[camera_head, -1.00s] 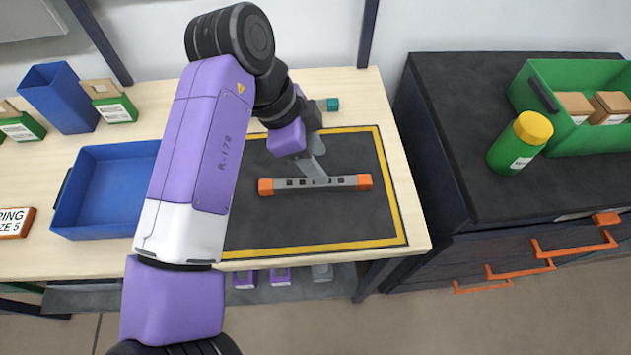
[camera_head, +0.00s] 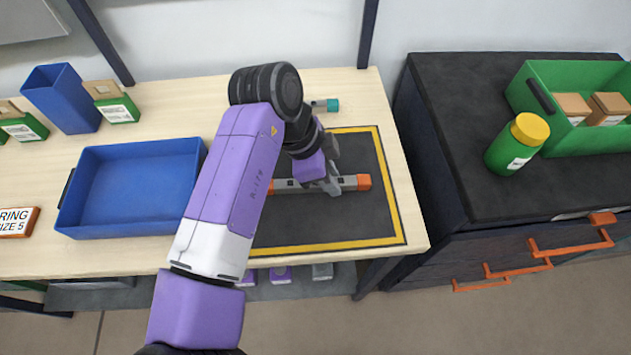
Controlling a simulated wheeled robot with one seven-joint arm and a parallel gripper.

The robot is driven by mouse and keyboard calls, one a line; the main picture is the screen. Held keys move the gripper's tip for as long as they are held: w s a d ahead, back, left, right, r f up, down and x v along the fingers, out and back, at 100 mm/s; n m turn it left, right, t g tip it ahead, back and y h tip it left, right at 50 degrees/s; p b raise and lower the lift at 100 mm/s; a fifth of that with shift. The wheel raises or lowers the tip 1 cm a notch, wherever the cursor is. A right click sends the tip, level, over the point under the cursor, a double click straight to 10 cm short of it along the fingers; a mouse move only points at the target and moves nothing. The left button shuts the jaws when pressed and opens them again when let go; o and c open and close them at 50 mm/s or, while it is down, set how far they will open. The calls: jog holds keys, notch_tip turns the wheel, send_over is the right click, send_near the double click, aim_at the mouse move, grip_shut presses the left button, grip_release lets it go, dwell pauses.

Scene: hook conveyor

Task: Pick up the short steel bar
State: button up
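The short steel bar (camera_head: 349,183) is grey with orange ends and lies on the dark mat (camera_head: 375,216) with the yellow border. My gripper (camera_head: 331,187) is at the middle of the bar, reaching down to it from above. My arm hides part of the bar's left half, though its left orange end still shows a little. The fingers are small and partly covered by the wrist, so I cannot tell whether they are open or closed on the bar.
A blue tray (camera_head: 77,205) stands left of the mat on the wooden table. A teal-ended item (camera_head: 332,105) lies behind the mat. A dark cabinet (camera_head: 450,150) on the right carries a green bottle (camera_head: 513,150) and a green crate (camera_head: 540,75). The mat's right part is clear.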

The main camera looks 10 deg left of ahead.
grip_shut()
jog(key=shift+r, duration=0.2)
